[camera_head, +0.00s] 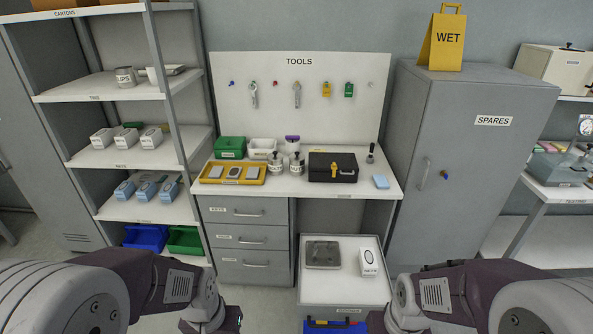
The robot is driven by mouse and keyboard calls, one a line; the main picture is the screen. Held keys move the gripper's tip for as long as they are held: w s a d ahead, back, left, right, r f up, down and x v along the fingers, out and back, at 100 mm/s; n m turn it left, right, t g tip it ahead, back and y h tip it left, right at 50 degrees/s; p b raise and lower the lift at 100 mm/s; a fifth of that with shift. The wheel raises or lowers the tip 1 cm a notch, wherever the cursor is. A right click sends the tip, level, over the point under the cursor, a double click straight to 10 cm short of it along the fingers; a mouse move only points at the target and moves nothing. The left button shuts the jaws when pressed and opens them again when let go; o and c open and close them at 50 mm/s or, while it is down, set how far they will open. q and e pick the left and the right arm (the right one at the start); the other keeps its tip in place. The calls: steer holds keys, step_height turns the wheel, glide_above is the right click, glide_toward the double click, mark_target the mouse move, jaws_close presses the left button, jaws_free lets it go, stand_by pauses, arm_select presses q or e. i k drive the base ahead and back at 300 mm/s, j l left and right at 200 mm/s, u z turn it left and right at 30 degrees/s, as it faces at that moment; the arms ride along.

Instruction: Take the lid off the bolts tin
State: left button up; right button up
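Two small pale tins with black-knobbed lids stand side by side on the workbench: a left tin (275,163) and a right tin (297,163). Both lids appear to be on. Their labels are too small to read, so I cannot tell which is the bolts tin. Another tin, apparently labelled clips (124,77), stands on the upper left shelf. My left gripper (231,320) and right gripper (378,322) are low at the bottom edge, far in front of the tins and touching nothing visible. Their fingers are mostly cut off or hidden.
A cart (340,290) with a grey plate and white carton stands in front. A grey cabinet (470,160) stands right.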

mark_target(275, 156)
steer(key=i+j+z, duration=0.1)
steer(key=j, duration=0.35)
steer(key=i+j+z, duration=0.15)
steer(key=j, duration=0.3)
steer(key=i+j+z, duration=0.15)
steer(key=j, duration=0.2)
steer(key=i+j+z, duration=0.1)
steer(key=j, duration=0.3)
steer(key=i+j+z, duration=0.15)
steer(key=j, duration=0.25)
steer(key=i+j+z, duration=0.1)
steer(key=i+j, duration=0.15)
steer(key=j, duration=0.15)
steer(key=i+j+z, duration=0.2)
steer(key=i, duration=0.25)
steer(key=i+j+z, duration=0.15)
steer(key=i, duration=0.3)
